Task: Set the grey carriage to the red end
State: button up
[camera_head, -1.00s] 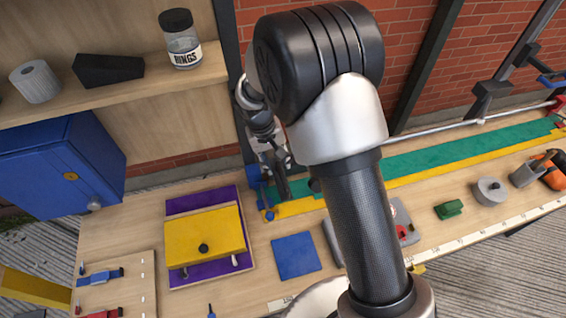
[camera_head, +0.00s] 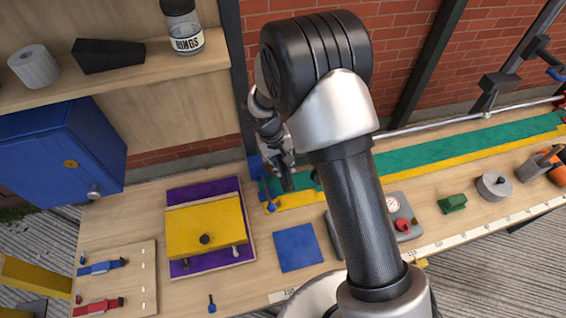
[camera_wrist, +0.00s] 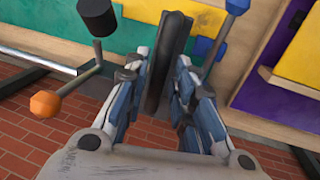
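My gripper (camera_wrist: 161,80) has its two fingers close against both sides of an upright dark grey bar, which looks like part of the grey carriage (camera_wrist: 167,45). In the head view my gripper (camera_head: 279,165) and the dark carriage bar (camera_head: 288,182) are at the left, blue end of the green strip (camera_head: 450,147). The carriage's foot is hidden. A silver rail (camera_head: 430,127) runs along the back of the bench towards the red end (camera_head: 560,103) at the far right. The rail (camera_wrist: 38,60) also shows at the left of the wrist view.
A blue-knobbed pin (camera_head: 272,207) stands close in front of my gripper. In the wrist view a lever with an orange knob (camera_wrist: 45,104) and a black cylinder (camera_wrist: 97,16) stands to the left. A yellow board (camera_head: 205,225) and blue square (camera_head: 297,248) lie nearby.

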grip_shut()
dwell(0.4)
